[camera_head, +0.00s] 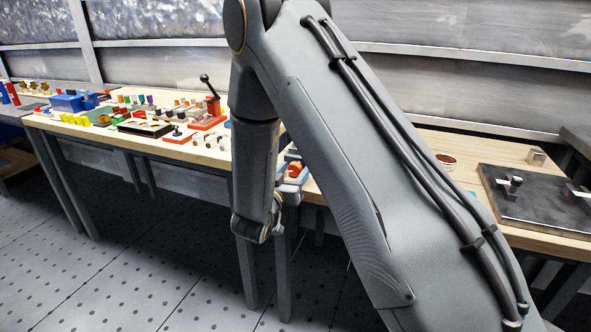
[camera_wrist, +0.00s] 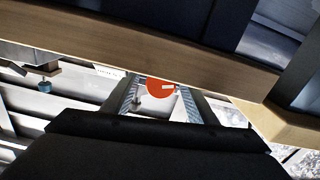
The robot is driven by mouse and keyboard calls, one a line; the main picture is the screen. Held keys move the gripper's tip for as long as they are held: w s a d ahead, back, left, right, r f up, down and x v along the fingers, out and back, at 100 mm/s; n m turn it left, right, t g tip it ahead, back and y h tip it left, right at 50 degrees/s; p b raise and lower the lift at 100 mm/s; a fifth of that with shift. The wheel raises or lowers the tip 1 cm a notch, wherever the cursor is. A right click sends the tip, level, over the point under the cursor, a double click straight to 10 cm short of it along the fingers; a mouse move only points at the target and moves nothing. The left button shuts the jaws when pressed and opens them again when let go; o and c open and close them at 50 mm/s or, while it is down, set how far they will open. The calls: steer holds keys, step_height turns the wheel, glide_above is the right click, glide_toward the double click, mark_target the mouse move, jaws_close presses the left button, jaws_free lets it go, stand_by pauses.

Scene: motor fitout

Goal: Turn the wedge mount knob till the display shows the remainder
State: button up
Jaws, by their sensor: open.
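In the wrist view a round orange-red knob (camera_wrist: 156,89) with a white mark on its face shows between the two fingers of my gripper (camera_wrist: 160,96). The fingers stand apart on either side of it; I cannot tell whether they touch it. In the head view a small orange-red piece (camera_head: 295,170) with blue-grey parts around it shows at the table's front edge, just right of my wrist. I cannot tell for sure that it is the same knob. My arm hides much around it. No readable display shows in either view.
The long wooden table (camera_head: 190,151) carries several small coloured parts, a blue box (camera_head: 72,102) and a red lever press (camera_head: 211,107) on the left. A dark plate (camera_head: 535,205) with metal fittings lies at the right. The floor in front is clear.

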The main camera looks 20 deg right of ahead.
steer(key=shift+w+d, duration=0.15)
steer(key=shift+w, duration=0.05)
steer(key=c, duration=1.1)
steer(key=shift+m, duration=1.5)
steer(key=o, duration=1.1)
steer(key=shift+d, duration=0.1)
